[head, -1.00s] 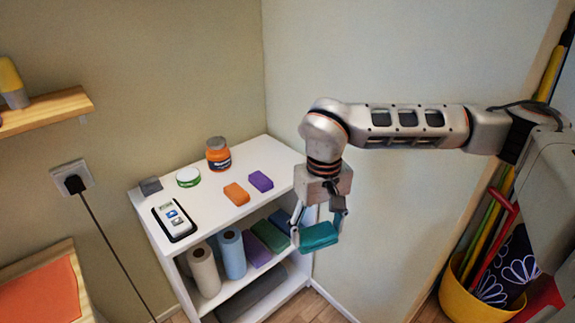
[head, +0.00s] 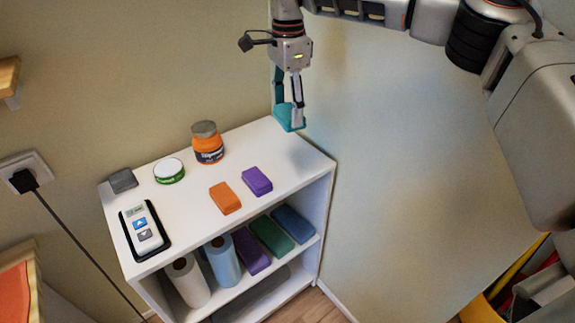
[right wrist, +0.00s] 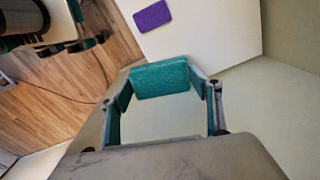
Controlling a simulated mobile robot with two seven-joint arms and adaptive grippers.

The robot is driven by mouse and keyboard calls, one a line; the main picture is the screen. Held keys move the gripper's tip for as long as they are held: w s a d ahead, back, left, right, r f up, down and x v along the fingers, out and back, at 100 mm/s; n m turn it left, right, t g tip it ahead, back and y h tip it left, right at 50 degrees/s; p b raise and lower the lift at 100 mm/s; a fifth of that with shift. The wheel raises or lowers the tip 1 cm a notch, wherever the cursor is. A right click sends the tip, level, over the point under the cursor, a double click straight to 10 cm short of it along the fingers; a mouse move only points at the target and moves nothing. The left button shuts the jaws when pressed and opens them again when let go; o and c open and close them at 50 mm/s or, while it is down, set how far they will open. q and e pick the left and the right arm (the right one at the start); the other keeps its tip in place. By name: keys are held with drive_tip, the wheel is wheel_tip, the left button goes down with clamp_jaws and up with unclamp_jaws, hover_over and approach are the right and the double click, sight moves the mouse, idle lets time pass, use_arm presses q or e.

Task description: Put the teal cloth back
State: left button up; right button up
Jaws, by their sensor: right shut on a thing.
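My right gripper (head: 289,110) is shut on the teal cloth (head: 284,120), a small folded block, and holds it above the far right part of the white shelf unit's top (head: 290,150). In the right wrist view the teal cloth (right wrist: 160,79) sits between the two fingertips, with the white top beyond it. An orange cloth (head: 225,198) and a purple cloth (head: 257,181) lie side by side on the top. The purple cloth also shows in the right wrist view (right wrist: 153,16).
On the top are an orange jar (head: 207,145), a green-and-white tin (head: 169,171), a grey block (head: 123,180) and a device on a black tray (head: 158,249). Rolls and folded cloths fill the shelf below. The top's right end is bare. Walls stand behind and right.

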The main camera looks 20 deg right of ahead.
drive_tip(key=shift+w+r+m, duration=0.35)
drive_tip(key=shift+w+m, duration=0.1)
drive_tip(key=shift+w, duration=0.15)
drive_tip(key=shift+w+r+m, duration=0.35)
drive_tip(key=shift+w+m, duration=0.1)
drive_tip(key=shift+w, duration=0.15)
wheel_tip(320, 180, down, 20)
drive_tip(key=shift+r+b, duration=0.25)
drive_tip(key=shift+b, duration=0.2)
drive_tip(key=shift+f, duration=0.15)
drive_tip(key=o, duration=1.1)
drive_tip(key=shift+o, duration=0.2)
wheel_tip(320, 180, up, 12)
drive_tip(key=shift+s+a, duration=0.1)
